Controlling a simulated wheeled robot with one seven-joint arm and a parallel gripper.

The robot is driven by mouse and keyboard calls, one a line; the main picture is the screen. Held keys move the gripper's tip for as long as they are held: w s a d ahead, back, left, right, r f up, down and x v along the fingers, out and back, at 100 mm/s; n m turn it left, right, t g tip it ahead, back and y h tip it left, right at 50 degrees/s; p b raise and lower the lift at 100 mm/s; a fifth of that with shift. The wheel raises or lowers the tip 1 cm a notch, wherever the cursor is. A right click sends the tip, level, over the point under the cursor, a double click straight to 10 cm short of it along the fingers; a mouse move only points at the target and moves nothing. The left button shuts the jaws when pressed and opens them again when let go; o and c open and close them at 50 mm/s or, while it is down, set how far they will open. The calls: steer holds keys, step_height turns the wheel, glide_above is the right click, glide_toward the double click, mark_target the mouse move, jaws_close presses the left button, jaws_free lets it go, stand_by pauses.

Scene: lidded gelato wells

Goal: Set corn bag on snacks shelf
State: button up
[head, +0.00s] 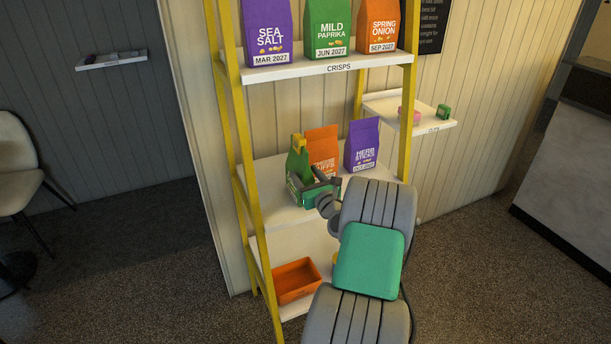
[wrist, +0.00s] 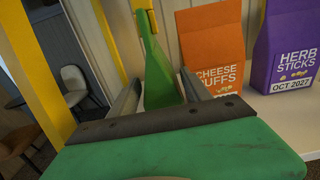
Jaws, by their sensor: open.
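A narrow green bag (head: 297,165) with a yellow top is on the middle shelf (head: 275,200), left of the other bags. It also shows in the wrist view (wrist: 160,78). No label on it can be read, so I cannot confirm that it is the corn bag. My gripper (head: 312,190) is open, with its fingers on either side of the green bag in the wrist view (wrist: 160,92). I cannot tell whether they touch it. The bag's lower part is hidden behind my gripper. No snacks label is visible on the middle shelf.
An orange CHEESE PUFFS bag (wrist: 211,45) and a purple HERB STICKS bag (head: 363,146) stand to the right. Yellow posts (head: 243,150) frame the shelves. The CRISPS shelf (head: 330,66) above holds three bags. An orange bin (head: 297,281) sits below.

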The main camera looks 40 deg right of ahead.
steer(key=shift+o, duration=0.3)
steer(key=o, duration=0.5)
steer(key=v, duration=0.8)
stand_by(0.4)
